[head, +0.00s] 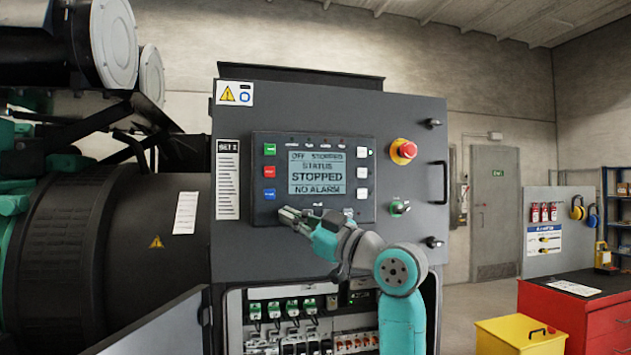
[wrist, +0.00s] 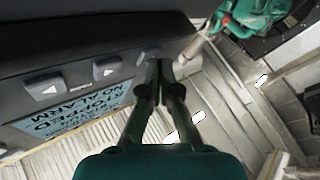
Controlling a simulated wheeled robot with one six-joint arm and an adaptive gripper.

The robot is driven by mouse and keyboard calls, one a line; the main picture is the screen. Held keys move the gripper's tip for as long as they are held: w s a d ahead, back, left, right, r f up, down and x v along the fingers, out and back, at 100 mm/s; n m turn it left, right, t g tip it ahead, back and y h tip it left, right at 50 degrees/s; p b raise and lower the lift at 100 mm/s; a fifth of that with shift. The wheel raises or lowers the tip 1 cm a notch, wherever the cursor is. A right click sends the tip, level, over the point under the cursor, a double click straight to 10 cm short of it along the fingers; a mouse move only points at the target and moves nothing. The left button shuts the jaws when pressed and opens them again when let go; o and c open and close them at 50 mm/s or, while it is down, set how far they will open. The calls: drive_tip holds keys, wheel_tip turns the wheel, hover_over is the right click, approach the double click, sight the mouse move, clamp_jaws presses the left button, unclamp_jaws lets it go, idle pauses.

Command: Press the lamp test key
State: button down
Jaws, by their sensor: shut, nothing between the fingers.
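The control panel (head: 270,205) is a dark unit with a lit screen (head: 316,173) reading "STOPPED" and "NO ALARM". Green, red and blue keys run down its left side and pale keys down its right. No key label is legible enough to pick out the lamp test key. My gripper (head: 284,214) is shut and empty at the panel's lower left, hiding part of the bottom key row. In the wrist view its fingertips (wrist: 161,64) are close beside a pale key (wrist: 149,57); I cannot tell if they touch it. Two arrow keys (wrist: 106,70) show farther left.
A red cabinet (head: 560,307) and yellow box (head: 510,338) stand right.

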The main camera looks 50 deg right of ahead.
drive_tip(key=shift+s, duration=0.1)
idle(0.3)
drive_tip(key=shift+s+a, duration=0.45)
drive_tip(key=shift+s, duration=0.15)
drive_tip(key=shift+s, duration=0.1)
drive_tip(key=s+a, duration=0.1)
drive_tip(key=s, duration=0.1)
drive_tip(key=s+a, duration=0.2)
drive_tip(key=shift+s+a, duration=0.2)
drive_tip(key=shift+s, duration=0.2)
drive_tip(key=shift+f, duration=0.1)
idle(0.8)
